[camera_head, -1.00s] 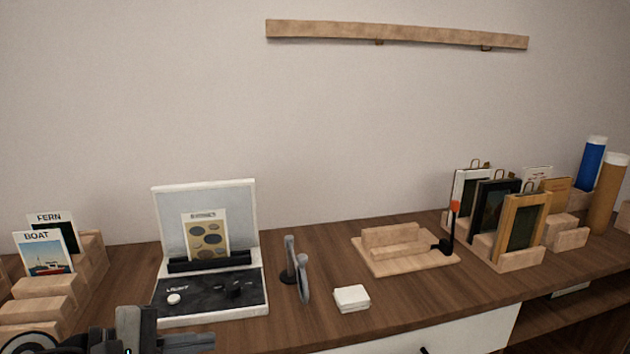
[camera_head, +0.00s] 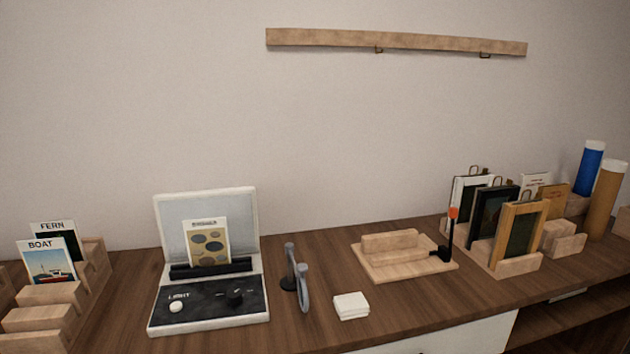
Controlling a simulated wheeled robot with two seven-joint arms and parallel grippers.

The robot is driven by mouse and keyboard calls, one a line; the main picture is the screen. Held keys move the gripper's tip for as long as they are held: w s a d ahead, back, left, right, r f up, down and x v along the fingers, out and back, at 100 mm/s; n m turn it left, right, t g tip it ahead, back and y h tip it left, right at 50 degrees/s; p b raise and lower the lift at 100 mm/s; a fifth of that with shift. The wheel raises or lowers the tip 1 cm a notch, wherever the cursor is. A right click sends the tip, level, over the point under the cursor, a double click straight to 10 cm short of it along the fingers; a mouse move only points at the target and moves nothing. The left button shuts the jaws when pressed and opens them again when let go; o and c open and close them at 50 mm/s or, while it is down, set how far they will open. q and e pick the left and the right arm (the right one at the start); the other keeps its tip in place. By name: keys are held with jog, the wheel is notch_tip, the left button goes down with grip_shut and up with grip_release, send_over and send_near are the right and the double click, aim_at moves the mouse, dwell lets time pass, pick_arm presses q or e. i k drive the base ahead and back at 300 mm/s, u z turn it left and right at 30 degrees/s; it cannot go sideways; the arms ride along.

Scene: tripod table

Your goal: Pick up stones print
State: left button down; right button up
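The stones print (camera_head: 209,243) is a cream card with several dark oval stones on it. It stands upright, leaning slightly back, in the black slot bar of a white light box (camera_head: 206,208) with a raised back panel. The box's black front panel carries the word LIGHT, a white knob and a dark knob. Neither of my grippers shows in the head view now.
A wooden rack (camera_head: 55,293) at the left holds the BOAT card (camera_head: 46,262) and FERN card (camera_head: 53,231). Right of the box are a grey stand (camera_head: 297,278), white pads (camera_head: 351,305), a wooden tray (camera_head: 405,265) and framed pictures (camera_head: 518,236).

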aim_at(207, 239)
jog(key=z, duration=1)
jog(key=i, duration=0.75)
jog(key=u, duration=3.15)
